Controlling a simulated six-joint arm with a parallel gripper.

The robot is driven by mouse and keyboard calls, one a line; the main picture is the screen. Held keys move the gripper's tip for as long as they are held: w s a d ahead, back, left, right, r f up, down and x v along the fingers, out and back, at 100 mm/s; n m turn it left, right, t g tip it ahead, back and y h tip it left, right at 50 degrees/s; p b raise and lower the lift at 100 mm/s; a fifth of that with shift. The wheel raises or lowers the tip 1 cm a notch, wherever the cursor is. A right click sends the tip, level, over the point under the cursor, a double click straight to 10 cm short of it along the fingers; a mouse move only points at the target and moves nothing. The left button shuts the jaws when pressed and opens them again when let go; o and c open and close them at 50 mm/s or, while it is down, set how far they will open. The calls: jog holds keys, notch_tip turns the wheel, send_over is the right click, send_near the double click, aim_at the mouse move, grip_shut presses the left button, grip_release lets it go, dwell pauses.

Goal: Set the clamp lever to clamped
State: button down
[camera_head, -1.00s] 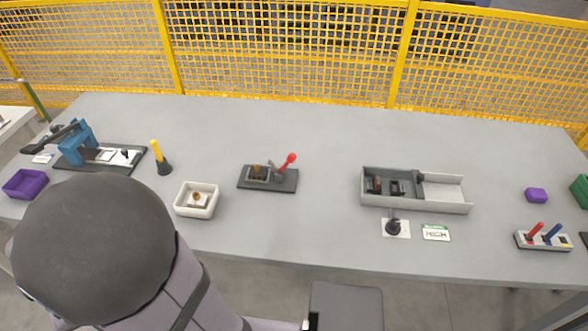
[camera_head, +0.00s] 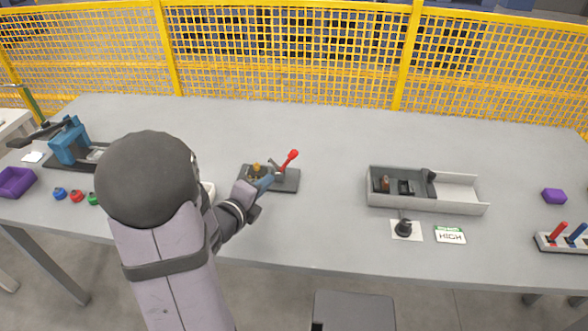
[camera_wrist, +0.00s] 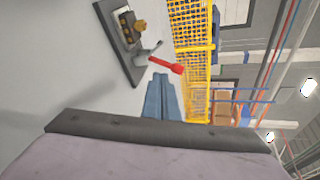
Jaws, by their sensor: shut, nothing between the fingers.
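The clamp lever (camera_head: 290,159) has a red handle that rises tilted to the right from a dark base plate (camera_head: 288,184). A brass-coloured part (camera_head: 256,168) sits at the left of that plate. In the wrist view the red lever (camera_wrist: 166,65) shows just beyond my blue fingertips, beside the dark base plate (camera_wrist: 116,46). My gripper (camera_head: 267,180) is shut and empty, at the front of the clamp fixture and below the red handle. I cannot tell whether its fingertips (camera_wrist: 161,76) touch the lever. My gripper hides part of the fixture's front.
A grey divided tray (camera_head: 460,193) stands to the right, with a black knob (camera_head: 403,229) and a label card (camera_head: 450,235) in front. A white bin (camera_head: 209,190) is mostly hidden by my arm. Clear table lies between fixture and tray. A yellow mesh fence (camera_head: 290,60) stands behind.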

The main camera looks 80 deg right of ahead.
aim_at(287, 161)
jog(key=s+m+g, duration=0.2)
jog(key=s+m, duration=0.1)
jog(key=s, duration=0.3)
jog(key=shift+r+g+b, duration=0.15)
jog(key=shift+g+b, duration=0.15)
jog(key=shift+g, duration=0.1)
jog(key=shift+s, duration=0.15)
jog(key=p+x, duration=0.2)
jog(key=x, duration=0.7)
jog(key=shift+s+d, duration=0.2)
jog(key=shift+d, duration=0.1)
jog(key=shift+w+d+r+p, duration=0.2)
jog(key=shift+w+p, duration=0.1)
jog(key=shift+w, duration=0.25)
jog(key=shift+w+d+r+p, duration=0.1)
jog(key=shift+w+r+p, duration=0.15)
jog(key=shift+w, duration=0.25)
jog(key=shift+w+d+r+p, duration=0.1)
jog(key=shift+w+r+p, duration=0.1)
jog(key=shift+w, duration=0.2)
jog(key=shift+w+r+p, duration=0.1)
jog(key=shift+w+p, duration=0.05)
jog(key=shift+w, duration=0.2)
